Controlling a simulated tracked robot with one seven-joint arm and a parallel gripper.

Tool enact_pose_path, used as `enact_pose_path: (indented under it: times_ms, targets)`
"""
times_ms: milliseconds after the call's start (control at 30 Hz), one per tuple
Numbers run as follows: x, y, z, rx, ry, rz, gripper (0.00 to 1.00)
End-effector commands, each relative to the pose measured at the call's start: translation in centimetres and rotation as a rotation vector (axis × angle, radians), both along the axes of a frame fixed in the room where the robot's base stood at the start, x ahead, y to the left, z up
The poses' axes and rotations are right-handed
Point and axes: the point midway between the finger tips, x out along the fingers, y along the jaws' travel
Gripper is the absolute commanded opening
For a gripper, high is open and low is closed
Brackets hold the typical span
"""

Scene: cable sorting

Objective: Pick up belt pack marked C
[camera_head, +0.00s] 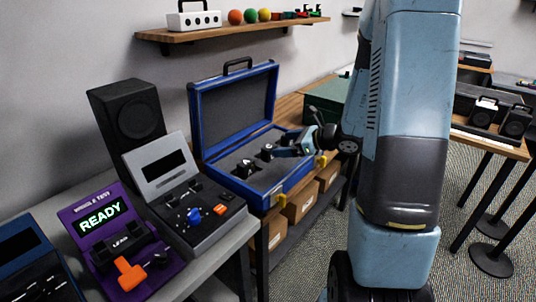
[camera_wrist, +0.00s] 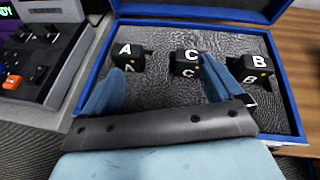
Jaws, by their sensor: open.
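The belt pack marked C (camera_wrist: 187,58) is a small black box with white letters, sitting in the middle of the grey foam of the open blue case (camera_head: 205,115). Belt pack A (camera_wrist: 130,52) is to its left and belt pack B (camera_wrist: 256,63) to its right. My gripper (camera_wrist: 163,66) is open, its blue fingers pointing into the case. The right finger overlaps C's right edge in the wrist view; the left finger is near A. I cannot tell whether either touches. In the head view my gripper (camera_head: 275,151) is low over the case; the letters are unreadable there.
The raised case lid stands behind the packs. A grey control box (camera_head: 185,195) and a purple "READY" tester (camera_head: 112,240) stand left of the case. A black speaker (camera_head: 128,122) stands behind. A wall shelf (camera_head: 232,29) hangs above. Cardboard boxes (camera_head: 300,203) sit below.

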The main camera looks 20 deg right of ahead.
Motion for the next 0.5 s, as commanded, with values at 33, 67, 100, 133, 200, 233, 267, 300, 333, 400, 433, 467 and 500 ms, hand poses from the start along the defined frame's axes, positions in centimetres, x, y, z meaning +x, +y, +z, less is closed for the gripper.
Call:
enact_pose_path:
  times_ms: [33,67,100,133,200,233,267,300,333,400,433,467,500]
  targets:
    - [0.5,-1.0,-1.1,0.031,0.023,-0.052,0.94]
    - [0.8,-1.5,-1.6,0.048,0.033,-0.082,0.94]
    - [1.2,-2.1,-2.1,0.067,0.044,-0.116,0.94]
    - [1.4,-2.5,-2.5,0.078,0.051,-0.138,0.94]
    - [1.7,-3.2,-3.1,0.100,0.062,-0.177,0.94]
    - [1.8,-3.4,-3.3,0.105,0.066,-0.188,0.94]
    - [1.9,-3.5,-3.5,0.111,0.069,-0.197,0.94]
    - [2.1,-3.6,-3.7,0.115,0.072,-0.207,0.94]
    - [2.3,-3.6,-3.8,0.118,0.073,-0.210,0.94]
    - [2.9,-3.2,-4.2,0.119,0.074,-0.213,0.94]
    - [3.3,-3.0,-4.3,0.119,0.074,-0.213,0.94]
    - [3.6,-2.7,-4.5,0.120,0.074,-0.212,0.94]
    - [4.1,-2.3,-4.8,0.120,0.074,-0.212,0.94]
